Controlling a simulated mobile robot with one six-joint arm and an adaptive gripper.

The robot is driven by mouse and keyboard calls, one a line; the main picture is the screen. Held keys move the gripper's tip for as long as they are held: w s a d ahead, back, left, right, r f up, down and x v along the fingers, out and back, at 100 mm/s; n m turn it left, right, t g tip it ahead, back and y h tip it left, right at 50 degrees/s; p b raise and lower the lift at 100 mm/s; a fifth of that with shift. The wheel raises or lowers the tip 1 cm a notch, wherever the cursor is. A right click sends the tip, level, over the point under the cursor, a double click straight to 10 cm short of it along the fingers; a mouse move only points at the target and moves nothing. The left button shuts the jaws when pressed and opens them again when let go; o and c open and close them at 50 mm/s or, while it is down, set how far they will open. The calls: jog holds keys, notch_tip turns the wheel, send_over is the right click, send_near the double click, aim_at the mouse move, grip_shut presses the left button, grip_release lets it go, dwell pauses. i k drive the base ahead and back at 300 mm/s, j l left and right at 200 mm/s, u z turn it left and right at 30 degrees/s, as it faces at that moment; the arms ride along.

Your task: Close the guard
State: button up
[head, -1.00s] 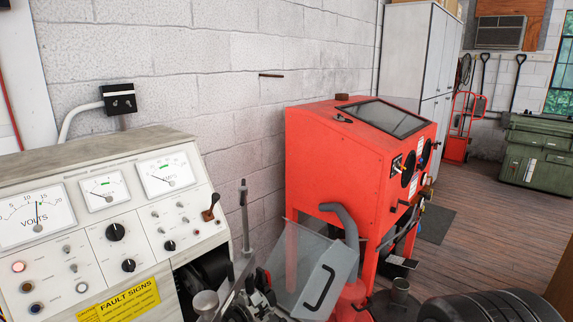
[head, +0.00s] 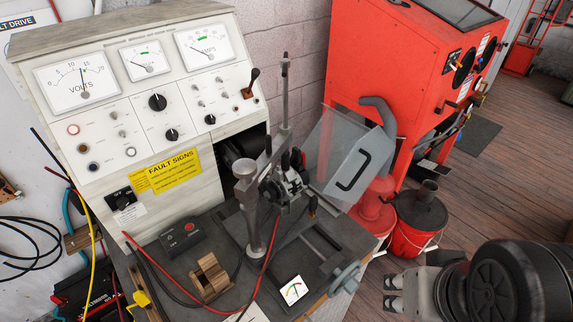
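The guard (head: 335,145) is a clear, grey-tinted panel with a black handle (head: 353,170). In the head view it leans out to the right of the test stand (head: 290,185), tilted away from the clamp and post. The clamp area is uncovered, so the guard stands open. My gripper (head: 391,292) is at the lower right, below and right of the guard and well apart from it. Its two fingers point left with a gap between them, and nothing shows between them.
The tester console (head: 150,90) stands at the left. A red blast cabinet (head: 410,60) is behind the guard, with a red bucket (head: 408,240) on the floor.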

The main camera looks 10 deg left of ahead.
aim_at(378, 137)
jog(key=i+l+u, duration=0.4)
jog(key=i+l, duration=0.55)
jog(key=l, duration=0.1)
